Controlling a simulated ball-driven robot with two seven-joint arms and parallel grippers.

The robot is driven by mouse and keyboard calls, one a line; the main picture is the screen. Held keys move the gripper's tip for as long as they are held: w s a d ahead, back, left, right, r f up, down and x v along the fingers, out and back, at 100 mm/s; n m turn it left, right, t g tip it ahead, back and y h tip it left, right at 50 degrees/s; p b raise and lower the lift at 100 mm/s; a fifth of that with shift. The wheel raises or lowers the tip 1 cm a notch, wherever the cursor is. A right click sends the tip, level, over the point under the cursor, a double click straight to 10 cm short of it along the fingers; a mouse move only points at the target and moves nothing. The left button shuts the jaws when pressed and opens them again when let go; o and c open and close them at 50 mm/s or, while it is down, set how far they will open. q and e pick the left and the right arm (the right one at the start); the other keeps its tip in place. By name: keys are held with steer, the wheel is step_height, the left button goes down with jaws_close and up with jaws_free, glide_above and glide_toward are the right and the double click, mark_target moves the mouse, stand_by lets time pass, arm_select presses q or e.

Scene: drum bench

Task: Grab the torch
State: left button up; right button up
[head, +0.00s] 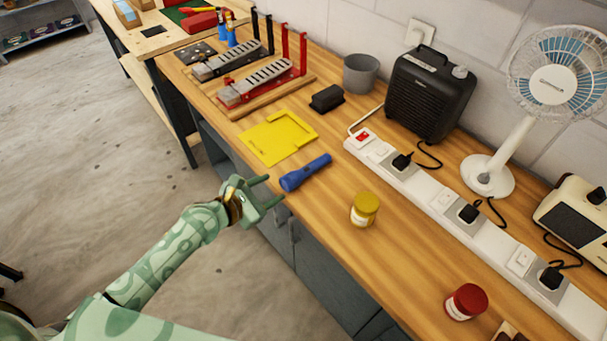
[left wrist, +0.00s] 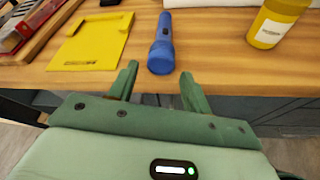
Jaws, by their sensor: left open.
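A blue torch (head: 305,173) lies on the wooden bench near its front edge, just right of a yellow plate. In the left wrist view the torch (left wrist: 162,45) points its wide end toward me, between and beyond my fingertips. My left gripper (head: 268,190) is open and empty, just off the front edge of the bench and short of the torch. Its two green fingers also show in the left wrist view (left wrist: 158,72), apart from the torch. My right gripper is not in view.
The yellow plate (head: 277,137) lies left of the torch. A yellow-lidded jar (head: 365,209) stands to its right, and a red-lidded jar (head: 466,301) farther right. A white power strip (head: 440,202), black heater (head: 428,92) and fan (head: 520,130) stand behind. The bench around the torch is clear.

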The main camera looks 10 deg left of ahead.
mark_target(284, 183)
arm_select(q)
steer(key=shift+x, duration=0.95)
steer(key=shift+w+d+f+b, duration=0.15)
steer(key=shift+w+d+b, duration=0.05)
steer(key=shift+d+b, duration=0.1)
steer(key=b+x, duration=0.1)
steer(key=x, duration=0.3)
steer(key=shift+w+d+f+b, duration=0.1)
steer(key=shift+w+f+b, duration=0.1)
steer(key=shift+b, duration=0.1)
steer(key=shift+r, duration=0.15)
steer(key=c, duration=0.9)
steer(key=shift+r, duration=0.1)
